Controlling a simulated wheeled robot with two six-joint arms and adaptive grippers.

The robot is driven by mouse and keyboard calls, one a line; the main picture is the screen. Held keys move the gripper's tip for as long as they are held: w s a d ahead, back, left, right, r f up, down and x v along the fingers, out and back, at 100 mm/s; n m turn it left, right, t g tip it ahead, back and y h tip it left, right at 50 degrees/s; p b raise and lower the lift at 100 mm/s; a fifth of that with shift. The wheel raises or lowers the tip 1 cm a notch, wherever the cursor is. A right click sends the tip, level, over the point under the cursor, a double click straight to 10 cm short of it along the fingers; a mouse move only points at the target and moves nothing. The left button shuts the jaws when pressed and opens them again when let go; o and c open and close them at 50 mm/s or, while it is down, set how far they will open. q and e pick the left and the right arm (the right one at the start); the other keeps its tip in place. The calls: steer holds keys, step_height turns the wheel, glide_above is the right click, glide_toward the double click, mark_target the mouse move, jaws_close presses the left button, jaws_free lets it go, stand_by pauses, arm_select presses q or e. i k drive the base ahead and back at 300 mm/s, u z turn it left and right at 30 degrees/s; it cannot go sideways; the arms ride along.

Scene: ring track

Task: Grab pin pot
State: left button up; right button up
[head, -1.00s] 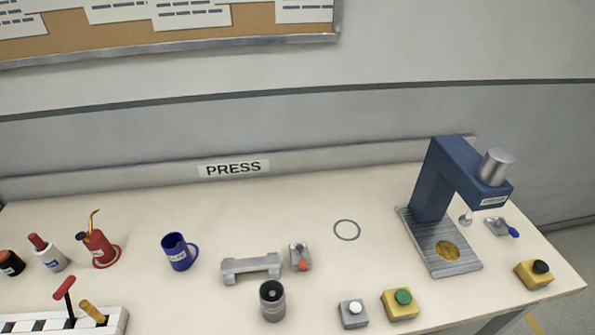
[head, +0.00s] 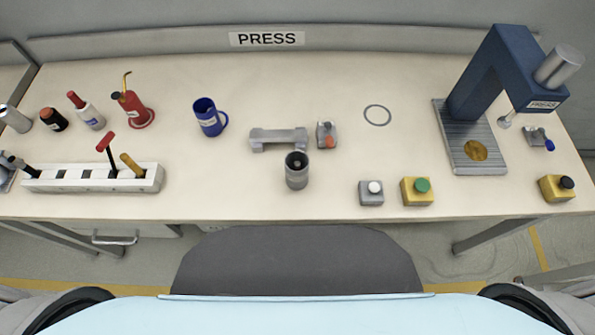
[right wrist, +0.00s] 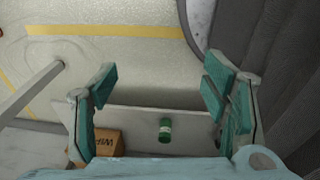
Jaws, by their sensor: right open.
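A grey cylindrical pot (head: 297,170) with a dark open top stands upright near the front middle of the bench (head: 330,90). It looks like the pin pot; whether anything is inside is too dark to tell. No gripper shows in the head view. My right gripper (right wrist: 158,88) is open and empty in the right wrist view, its teal finger pads apart. It is away from the pot, which does not show in that view.
A grey cradle (head: 278,138) stands just behind the pot. A blue mug (head: 208,117), a slotted tool rack (head: 90,179), button boxes (head: 371,193) and a blue press (head: 490,80) share the bench.

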mark_target(296, 180)
steer(key=u, duration=1)
steer(key=k, duration=1.3)
steer(key=z, duration=1.45)
steer(key=i, duration=0.3)
steer(key=z, duration=0.2)
